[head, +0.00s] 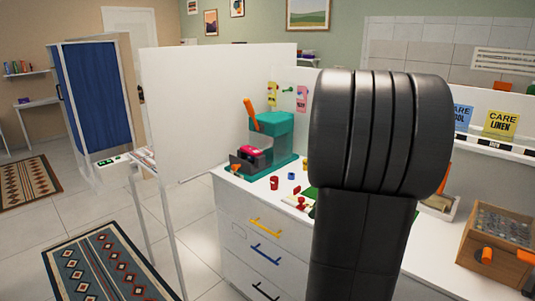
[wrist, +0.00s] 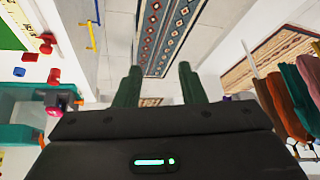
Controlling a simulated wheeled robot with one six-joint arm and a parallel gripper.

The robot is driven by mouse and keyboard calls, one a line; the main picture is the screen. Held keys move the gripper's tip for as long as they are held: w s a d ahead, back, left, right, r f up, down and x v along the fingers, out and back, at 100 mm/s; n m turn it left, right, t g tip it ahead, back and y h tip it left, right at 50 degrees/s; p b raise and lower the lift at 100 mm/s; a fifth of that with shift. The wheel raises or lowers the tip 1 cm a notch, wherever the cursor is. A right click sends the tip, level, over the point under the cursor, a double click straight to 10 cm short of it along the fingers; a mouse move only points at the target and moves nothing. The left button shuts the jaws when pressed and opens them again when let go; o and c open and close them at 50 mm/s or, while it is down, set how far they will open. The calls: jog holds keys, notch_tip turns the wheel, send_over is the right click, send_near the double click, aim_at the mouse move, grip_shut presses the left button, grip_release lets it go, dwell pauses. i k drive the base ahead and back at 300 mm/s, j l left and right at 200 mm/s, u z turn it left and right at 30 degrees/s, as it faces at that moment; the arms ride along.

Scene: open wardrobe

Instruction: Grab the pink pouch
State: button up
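I cannot make out a pink pouch for certain in either view. A small bright pink item (head: 250,151) sits at the front of a teal machine (head: 272,124) on the white counter; I cannot tell if it is a pouch. A similar pink item (wrist: 54,111) shows at the left of the wrist view, beside a teal body. My gripper (wrist: 160,70) shows in the wrist view with its two dark green fingers apart and nothing between them. It is well to the side of the pink item. In the head view my black arm hides part of the counter.
White drawers (head: 262,240) stand under the counter, with a tall white panel (head: 215,105) to their left. A wooden box (head: 497,238) is at the right. Hanging cloths (wrist: 292,98) are at the right in the wrist view. Floor with a patterned rug (head: 100,262) lies left.

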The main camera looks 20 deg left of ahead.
aim_at(252, 150)
jog(key=i+j+z, duration=0.1)
jog(key=j, duration=0.25)
jog(key=i+j+z, duration=0.1)
jog(key=i+j, duration=0.2)
jog(key=i+j+z, duration=0.1)
jog(key=j, duration=0.3)
jog(key=i+j+z, duration=0.1)
jog(key=i+j, duration=0.15)
jog(key=j, duration=0.15)
jog(key=i+j+z, duration=0.1)
jog(key=j, duration=0.25)
jog(key=i+j+z, duration=0.1)
jog(key=j, duration=0.35)
jog(key=i+j+z, duration=0.1)
jog(key=i+j, duration=0.15)
jog(key=j, duration=0.15)
jog(key=i+j+z, duration=0.1)
jog(key=j, duration=0.3)
